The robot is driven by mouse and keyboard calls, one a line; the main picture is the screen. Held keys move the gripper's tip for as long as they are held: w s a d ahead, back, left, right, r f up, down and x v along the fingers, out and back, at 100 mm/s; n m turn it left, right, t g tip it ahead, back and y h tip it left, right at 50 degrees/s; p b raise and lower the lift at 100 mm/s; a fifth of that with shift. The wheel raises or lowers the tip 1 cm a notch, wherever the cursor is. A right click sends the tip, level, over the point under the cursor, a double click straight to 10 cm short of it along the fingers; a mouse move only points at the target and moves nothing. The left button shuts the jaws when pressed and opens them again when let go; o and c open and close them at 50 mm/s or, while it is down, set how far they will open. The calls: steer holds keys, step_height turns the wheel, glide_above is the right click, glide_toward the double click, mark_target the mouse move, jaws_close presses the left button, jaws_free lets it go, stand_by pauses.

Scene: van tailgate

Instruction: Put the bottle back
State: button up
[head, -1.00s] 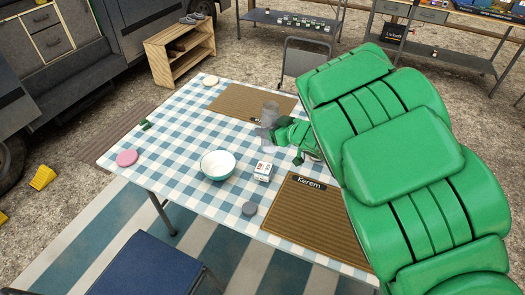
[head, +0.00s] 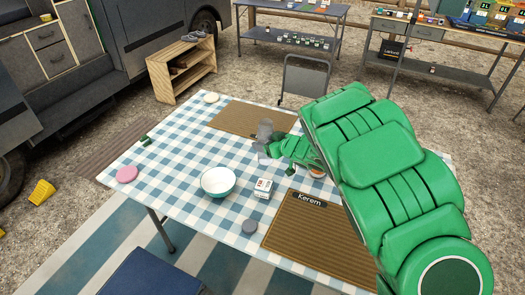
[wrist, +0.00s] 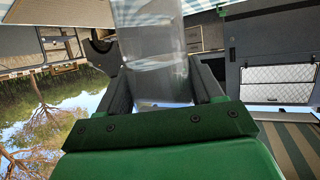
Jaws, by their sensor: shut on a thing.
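My gripper (head: 272,146) reaches over the back middle of the checked table (head: 160,185) from the right. It is shut on a clear, greyish bottle (head: 265,128), which shows above the fingers in the head view. In the wrist view the bottle (wrist: 155,60) stands between my two fingers (wrist: 160,95) and looks see-through. Its lower part is partly hidden by the gripper, and I cannot tell whether it touches the table.
On the table are a white-and-teal bowl (head: 218,181), a small white box (head: 263,188), a grey disc (head: 249,227), a pink disc (head: 127,174) and a mat labelled Kerem (head: 320,235). A second mat (head: 250,118) lies behind. A folding chair (head: 305,77) stands at the far side.

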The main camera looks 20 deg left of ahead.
steer(key=w+a+f, duration=0.3)
steer(key=w+f, duration=0.1)
steer(key=f, duration=0.1)
steer(key=shift+w+a+f, duration=0.15)
steer(key=shift+w+f, duration=0.15)
steer(key=shift+f, duration=0.1)
steer(key=shift+w+a+f, duration=0.1)
steer(key=shift+w+f, duration=0.05)
steer(key=shift+f, duration=1.6)
steer(key=shift+f, duration=0.1)
steer(key=o, duration=1.3)
